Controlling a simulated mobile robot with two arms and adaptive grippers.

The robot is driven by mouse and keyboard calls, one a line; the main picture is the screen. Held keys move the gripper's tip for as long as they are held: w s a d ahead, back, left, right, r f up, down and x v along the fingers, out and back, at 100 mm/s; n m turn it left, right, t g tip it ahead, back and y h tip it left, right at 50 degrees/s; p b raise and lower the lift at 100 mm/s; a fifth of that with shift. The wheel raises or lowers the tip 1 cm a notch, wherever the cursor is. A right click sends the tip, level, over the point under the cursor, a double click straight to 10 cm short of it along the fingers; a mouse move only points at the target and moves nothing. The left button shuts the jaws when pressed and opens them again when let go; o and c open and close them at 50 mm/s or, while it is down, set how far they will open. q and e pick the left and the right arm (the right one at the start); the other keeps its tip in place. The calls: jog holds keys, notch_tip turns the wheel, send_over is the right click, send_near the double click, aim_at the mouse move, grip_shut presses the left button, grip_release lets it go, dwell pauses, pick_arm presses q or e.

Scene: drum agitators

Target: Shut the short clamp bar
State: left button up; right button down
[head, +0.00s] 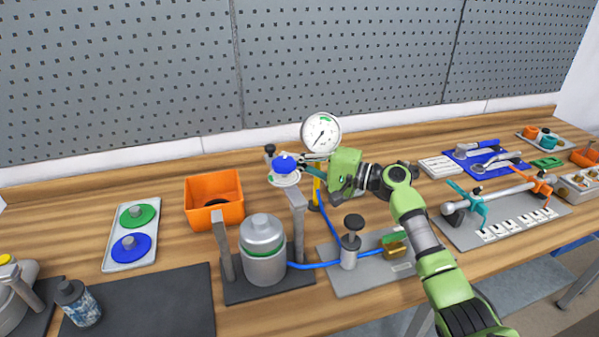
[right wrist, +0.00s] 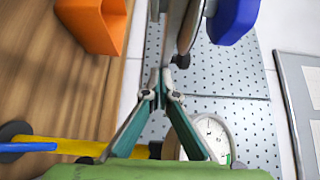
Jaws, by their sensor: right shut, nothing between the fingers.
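A grey metal drum (head: 263,250) with a green band stands upright between two grey posts, the left one (head: 223,245) and the right one (head: 297,215). A blue knob (head: 285,163) on a pale disc shows above the right post. My right gripper (head: 306,168) is shut and empty, close beside the knob. Its teal fingertips (right wrist: 162,84) meet near the bar's lower end; contact is unclear. My left gripper is not in view.
An orange bin (head: 214,190) stands behind the drum. A pressure gauge (head: 321,132) on a yellow post is behind my right gripper. A pump (head: 350,245) with a blue hose stands right of the drum.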

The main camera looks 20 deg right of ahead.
jog(key=shift+a, duration=2)
jog(key=shift+s+b, duration=0.1)
jog(key=shift+b, duration=0.2)
